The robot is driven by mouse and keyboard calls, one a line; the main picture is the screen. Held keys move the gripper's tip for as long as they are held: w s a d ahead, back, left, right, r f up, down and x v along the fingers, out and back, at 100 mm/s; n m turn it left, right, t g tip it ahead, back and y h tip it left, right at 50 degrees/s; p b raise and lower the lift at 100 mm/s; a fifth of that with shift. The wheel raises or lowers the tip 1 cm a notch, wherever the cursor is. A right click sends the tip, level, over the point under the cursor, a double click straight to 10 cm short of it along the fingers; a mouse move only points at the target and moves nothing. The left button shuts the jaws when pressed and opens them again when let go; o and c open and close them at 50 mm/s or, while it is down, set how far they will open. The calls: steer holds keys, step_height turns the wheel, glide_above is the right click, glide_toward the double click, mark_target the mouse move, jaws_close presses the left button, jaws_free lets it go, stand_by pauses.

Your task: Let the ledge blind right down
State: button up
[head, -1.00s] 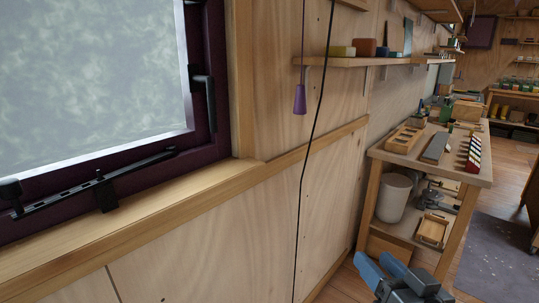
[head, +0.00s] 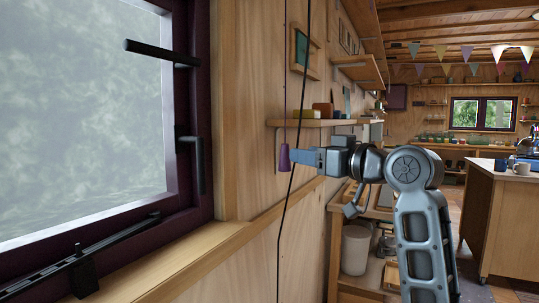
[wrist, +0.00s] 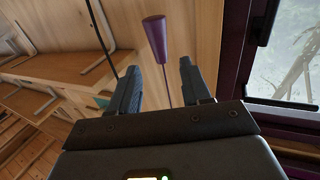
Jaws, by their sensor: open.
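A purple tapered pull (head: 284,158) hangs on a thin cord in front of the plywood wall, right of the window. It also shows in the wrist view (wrist: 155,38), with its thin cord running down the picture between my fingers. My gripper (head: 298,157) is open, level with the pull and close at its right in the head view. In the wrist view my fingers (wrist: 158,72) stand either side of the cord, with the pull beyond their tips. I cannot tell whether they touch the cord. The blind itself is not in view.
A long black cord (head: 290,190) hangs close by the pull and also shows left of it in the wrist view (wrist: 114,65). A small shelf (head: 315,122) with blocks is just behind. The window (head: 80,120) has black handles and a wooden ledge (head: 190,255).

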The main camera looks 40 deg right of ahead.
mark_target(288, 151)
steer(key=shift+w+d+p, duration=0.15)
steer(key=shift+w+p, duration=0.3)
steer(key=shift+w, duration=3.45)
steer(key=shift+c, duration=0.4)
jaws_close()
steer(key=shift+r, duration=0.1)
